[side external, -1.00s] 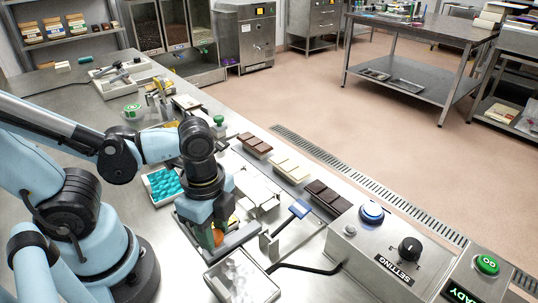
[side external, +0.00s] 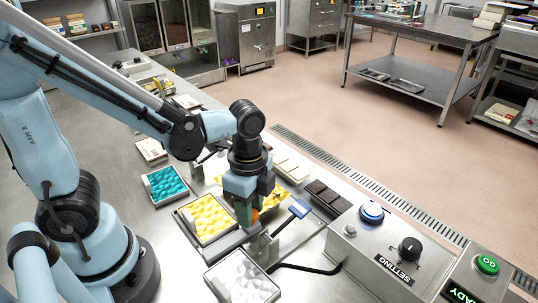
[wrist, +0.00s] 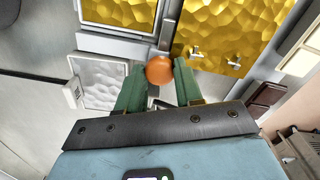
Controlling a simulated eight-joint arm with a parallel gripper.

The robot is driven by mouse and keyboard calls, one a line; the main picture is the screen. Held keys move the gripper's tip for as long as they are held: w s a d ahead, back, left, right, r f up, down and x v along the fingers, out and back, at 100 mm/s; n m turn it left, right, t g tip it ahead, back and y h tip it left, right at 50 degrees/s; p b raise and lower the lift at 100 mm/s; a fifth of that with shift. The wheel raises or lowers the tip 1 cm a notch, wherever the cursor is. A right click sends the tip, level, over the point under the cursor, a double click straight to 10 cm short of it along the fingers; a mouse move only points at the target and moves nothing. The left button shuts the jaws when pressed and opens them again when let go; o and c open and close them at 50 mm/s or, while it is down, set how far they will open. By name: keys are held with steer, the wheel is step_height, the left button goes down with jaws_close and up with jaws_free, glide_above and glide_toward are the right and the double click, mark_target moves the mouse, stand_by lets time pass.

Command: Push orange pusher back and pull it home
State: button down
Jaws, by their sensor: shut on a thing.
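The orange pusher's round knob (wrist: 159,69) sits between the green fingers of my gripper (wrist: 158,88) in the wrist view. Both fingers close on its sides. In the side view the knob (side external: 254,213) shows as a small orange patch at the fingertips of my gripper (side external: 247,212). A yellow bumpy mould tray (side external: 207,219) lies just left of the gripper. More yellow bumpy surface (side external: 272,198) shows on its right, partly hidden by the gripper. The wrist view shows yellow panels at top left (wrist: 122,12) and right (wrist: 222,35), with a metal strip between them.
A white mould tray (side external: 243,278) lies in front of the gripper and a teal one (side external: 167,185) behind left. Dark chocolate bars (side external: 326,198) and a control box (side external: 378,246) lie further right.

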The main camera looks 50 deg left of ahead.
steer(key=shift+w, duration=0.25)
steer(key=c, duration=0.7)
jaws_free()
steer(key=shift+c, duration=0.2)
steer(key=shift+s, duration=0.1)
step_height(320, 180, up, 12)
steer(key=w+a+f+n+t, duration=0.2)
steer(key=a+n+t, duration=0.4)
steer(key=n, duration=0.7)
steer(key=shift+a+f+n+t, duration=0.3)
steer(key=shift+f+t, duration=0.25)
steer(key=shift+t, duration=0.15)
